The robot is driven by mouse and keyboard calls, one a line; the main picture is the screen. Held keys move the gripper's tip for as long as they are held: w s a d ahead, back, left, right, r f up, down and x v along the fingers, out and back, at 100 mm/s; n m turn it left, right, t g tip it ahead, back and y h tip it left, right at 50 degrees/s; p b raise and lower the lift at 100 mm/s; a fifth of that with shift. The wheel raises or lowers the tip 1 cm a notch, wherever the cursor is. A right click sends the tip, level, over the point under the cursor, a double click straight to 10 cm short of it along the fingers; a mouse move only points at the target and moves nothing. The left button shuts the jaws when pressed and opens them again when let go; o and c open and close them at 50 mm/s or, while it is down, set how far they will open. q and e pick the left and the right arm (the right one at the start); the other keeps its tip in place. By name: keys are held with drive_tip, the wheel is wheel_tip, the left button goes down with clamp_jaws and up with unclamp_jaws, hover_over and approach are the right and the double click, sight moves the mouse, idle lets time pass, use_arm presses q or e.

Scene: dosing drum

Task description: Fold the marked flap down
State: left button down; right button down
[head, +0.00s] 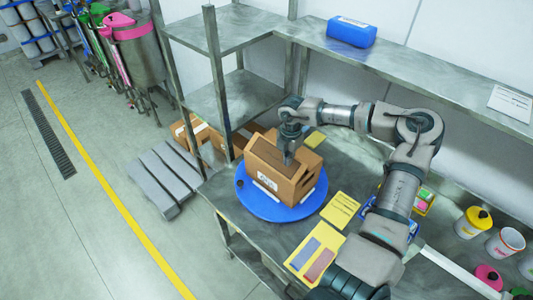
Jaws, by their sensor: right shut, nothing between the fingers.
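A brown cardboard box (292,190) with a white label on its front stands on a round blue turntable (250,205) on the metal bench. Its top shows brown flaps (268,153) that look raised or sloped. I cannot make out a mark on any flap or which one is marked. My right gripper (288,160) points down at the top of the box, with its shut fingertips at or just above the flaps. The fingers hide part of the box top, and I cannot tell whether they touch it. My left gripper is not in view.
Yellow cards (340,210) lie right of the turntable, near my right arm. Shelf posts (214,75) rise behind and left of the box. A blue package (351,32) lies on the upper shelf. Pots (473,222) stand at the right. A grey pallet (165,178) is on the floor.

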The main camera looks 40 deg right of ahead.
drive_tip(key=shift+d, duration=0.3)
drive_tip(key=shift+f, duration=0.1)
drive_tip(key=shift+d+f+b, duration=0.55)
drive_tip(key=shift+f+b, duration=0.15)
drive_tip(key=shift+b, duration=0.05)
drive_tip(key=shift+w+d+f, duration=0.1)
drive_tip(key=shift+d, duration=0.1)
drive_tip(key=shift+f, duration=0.15)
drive_tip(key=shift+r+p, duration=0.85)
drive_tip(key=shift+r, duration=2.65)
